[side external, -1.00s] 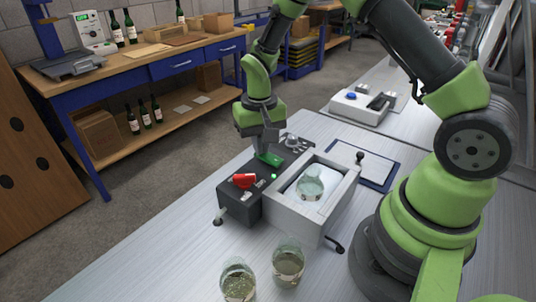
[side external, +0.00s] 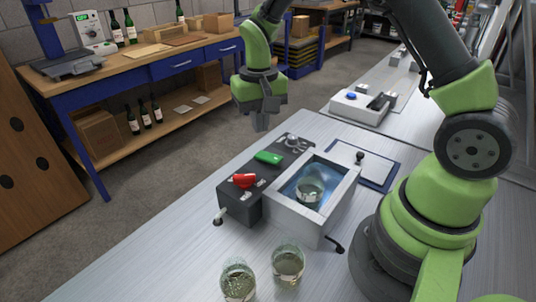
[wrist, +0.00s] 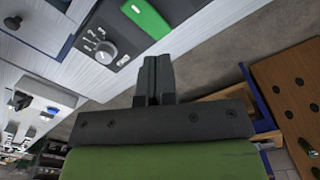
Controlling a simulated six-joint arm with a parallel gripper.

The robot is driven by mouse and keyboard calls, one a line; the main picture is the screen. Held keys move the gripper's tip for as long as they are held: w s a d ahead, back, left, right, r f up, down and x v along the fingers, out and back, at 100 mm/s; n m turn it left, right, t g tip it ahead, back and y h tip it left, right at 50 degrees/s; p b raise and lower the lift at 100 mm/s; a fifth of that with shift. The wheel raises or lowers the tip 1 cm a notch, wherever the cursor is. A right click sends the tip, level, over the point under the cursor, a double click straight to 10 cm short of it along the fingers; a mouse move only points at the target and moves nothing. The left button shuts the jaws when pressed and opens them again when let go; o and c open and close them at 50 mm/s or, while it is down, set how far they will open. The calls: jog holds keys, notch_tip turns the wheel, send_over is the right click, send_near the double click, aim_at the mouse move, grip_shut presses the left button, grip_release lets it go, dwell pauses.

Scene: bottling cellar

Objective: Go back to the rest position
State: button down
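My gripper (side external: 261,122) is in the air above and behind the dark control box (side external: 240,199), clear of it. Its two fingers are together with nothing between them, as the wrist view (wrist: 155,75) also shows. The control box has a green switch (side external: 268,157), a red switch (side external: 244,181) and a round knob (side external: 292,141). The green switch also shows at the top of the wrist view (wrist: 147,17). Beside the control box, a white open-topped box (side external: 288,220) glows blue inside and holds a glass (side external: 310,190).
Two glasses of pale liquid, one on the left (side external: 238,281) and one on the right (side external: 288,263), stand at the bench's front. A blue-edged board (side external: 365,168) and a white device (side external: 360,108) lie behind the white box. A wooden workbench (side external: 150,75) stands across the floor.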

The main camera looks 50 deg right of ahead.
jog(key=shift+r, duration=0.2)
jog(key=s+a+r+n+t+y, duration=0.1)
jog(key=s+a+r+t, duration=0.1)
jog(key=s+r, duration=0.5)
jog(key=s+a+r+t, duration=0.2)
jog(key=s+r+t, duration=0.15)
jog(key=r, duration=0.55)
jog(key=s+a+r+n+t+y, duration=0.1)
jog(key=s, duration=0.7)
jog(key=shift+s+a+r+t, duration=0.15)
jog(key=shift+a+t, duration=0.2)
